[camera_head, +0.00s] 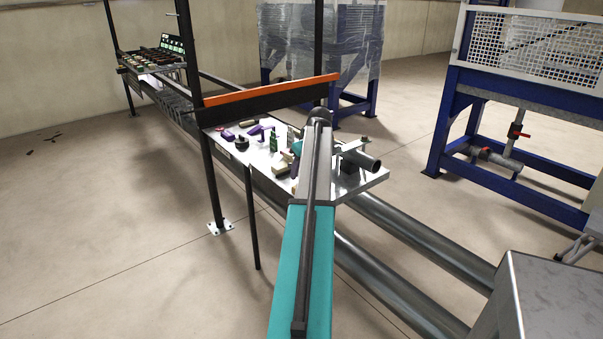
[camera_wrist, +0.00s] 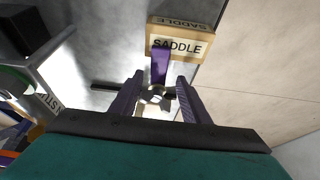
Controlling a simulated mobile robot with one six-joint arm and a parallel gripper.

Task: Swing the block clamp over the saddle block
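The saddle block (camera_wrist: 182,42), a pale tan block lettered SADDLE, sits at the top of the wrist view. A purple clamp arm (camera_wrist: 160,66) points up from a round metal pivot or knob (camera_wrist: 152,95); its far end overlaps the block's lower left edge in the picture. I cannot tell its height over the block. My gripper (camera_wrist: 159,78) has its two purple fingers apart, one each side of the clamp arm, with visible gaps. In the head view my arm hides the gripper and clamp.
The worktable (camera_head: 372,184) carries several small items, including a green bottle (camera_head: 273,140) and a dark pipe (camera_head: 362,160). An orange-edged beam (camera_head: 270,90) crosses above its back. Large pipes (camera_head: 400,232) run below. A blue-framed cage (camera_head: 510,110) stands right.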

